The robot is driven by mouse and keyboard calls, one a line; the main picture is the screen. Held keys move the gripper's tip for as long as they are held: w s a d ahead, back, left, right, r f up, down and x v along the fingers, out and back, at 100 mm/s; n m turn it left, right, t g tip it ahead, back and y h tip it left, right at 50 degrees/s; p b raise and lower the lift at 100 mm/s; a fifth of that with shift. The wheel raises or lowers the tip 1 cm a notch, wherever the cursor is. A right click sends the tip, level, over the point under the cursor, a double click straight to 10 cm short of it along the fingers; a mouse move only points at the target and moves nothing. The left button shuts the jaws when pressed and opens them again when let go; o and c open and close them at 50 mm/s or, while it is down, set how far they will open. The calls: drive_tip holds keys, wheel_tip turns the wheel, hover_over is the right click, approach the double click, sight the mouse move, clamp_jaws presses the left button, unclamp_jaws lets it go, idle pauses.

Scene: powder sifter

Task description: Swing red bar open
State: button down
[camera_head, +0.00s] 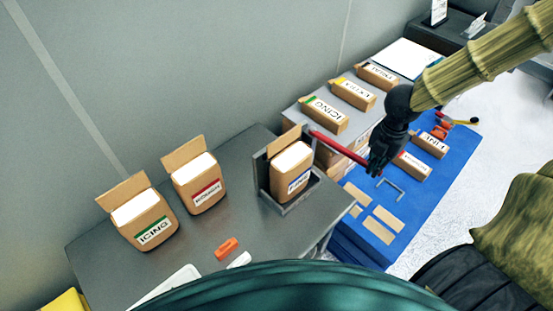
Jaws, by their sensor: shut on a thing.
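The red bar (337,146) extends from near the grey holder (299,204) out to the right, over the gap between the grey table and the blue surface. Its right end reaches my gripper (378,167). My black gripper is shut on the bar near that end, and the fingers hide the end itself. A brown box with a blue-striped label (292,168) stands upright in the holder, its top flap raised. The bar's left end is close to this box and the holder's side; how it joins there is too small to tell.
Two open boxes, labelled icing (141,215) and another with a red stripe (197,184), stand on the grey table (110,257). An orange object (227,249) lies in front. Several boxes line the grey shelf behind. The blue surface (370,197) holds flat tan pieces (379,229).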

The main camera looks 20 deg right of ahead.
drive_tip(key=r, duration=0.1)
drive_tip(key=d+r, duration=0.1)
drive_tip(key=w+r, duration=0.1)
drive_tip(key=shift+w+d+r, duration=0.1)
drive_tip(key=shift+d+r, duration=0.15)
drive_tip(key=shift+r, duration=0.1)
drive_tip(key=r, duration=0.2)
drive_tip(key=a+r, duration=0.1)
drive_tip(key=shift+s+r, duration=0.25)
idle(0.6)
drive_tip(key=shift+a+r, duration=0.1)
drive_tip(key=shift+a, duration=0.1)
drive_tip(key=shift+d, duration=0.2)
